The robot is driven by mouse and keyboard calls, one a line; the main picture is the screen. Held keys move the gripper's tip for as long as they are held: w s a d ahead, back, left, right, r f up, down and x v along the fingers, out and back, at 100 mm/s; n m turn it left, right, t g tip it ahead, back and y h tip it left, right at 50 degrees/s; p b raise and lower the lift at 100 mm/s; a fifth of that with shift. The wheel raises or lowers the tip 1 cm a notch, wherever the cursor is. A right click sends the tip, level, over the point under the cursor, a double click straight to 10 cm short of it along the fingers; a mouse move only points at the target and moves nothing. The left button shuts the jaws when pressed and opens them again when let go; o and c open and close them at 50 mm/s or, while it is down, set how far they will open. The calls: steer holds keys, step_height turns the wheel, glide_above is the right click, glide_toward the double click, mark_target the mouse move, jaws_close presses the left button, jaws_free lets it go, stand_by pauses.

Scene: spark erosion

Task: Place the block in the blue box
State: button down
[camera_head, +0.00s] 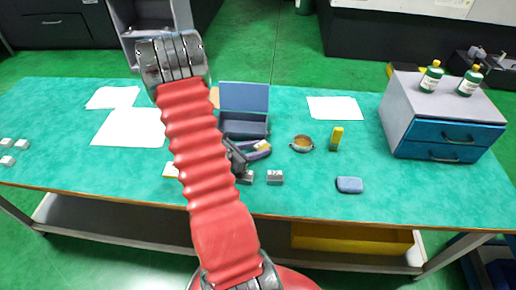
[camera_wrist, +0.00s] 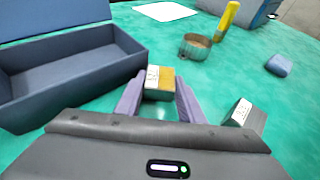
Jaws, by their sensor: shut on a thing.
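The blue box (camera_wrist: 60,95) stands open at the left in the wrist view, its lid raised at the back. In the head view the box (camera_head: 235,126) is just behind my gripper (camera_head: 262,149). My gripper (camera_wrist: 158,98) is shut on a small block (camera_wrist: 158,84) with a whitish left part and a yellow-brown right part. The block shows between the two purple fingers, to the right of the box and outside it. It also shows in the head view (camera_head: 263,145). I cannot tell its height above the table.
Grey blocks (camera_head: 275,177) lie near the table's front edge; one (camera_wrist: 244,114) is right of my gripper. A round pot (camera_head: 301,144), a yellow object (camera_head: 336,138) and a blue rounded item (camera_head: 349,185) lie to the right. A drawer unit (camera_head: 440,105) stands at far right.

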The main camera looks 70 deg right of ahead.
steer(key=c, duration=1.5)
jaws_free()
steer(key=shift+f, duration=0.1)
steer(key=shift+o, duration=0.2)
steer(key=shift+w+a+r, duration=0.15)
steer(key=shift+a+r, duration=0.05)
steer(key=v, duration=1.1)
steer(key=shift+w+a+r, duration=0.1)
steer(key=shift+a, duration=0.1)
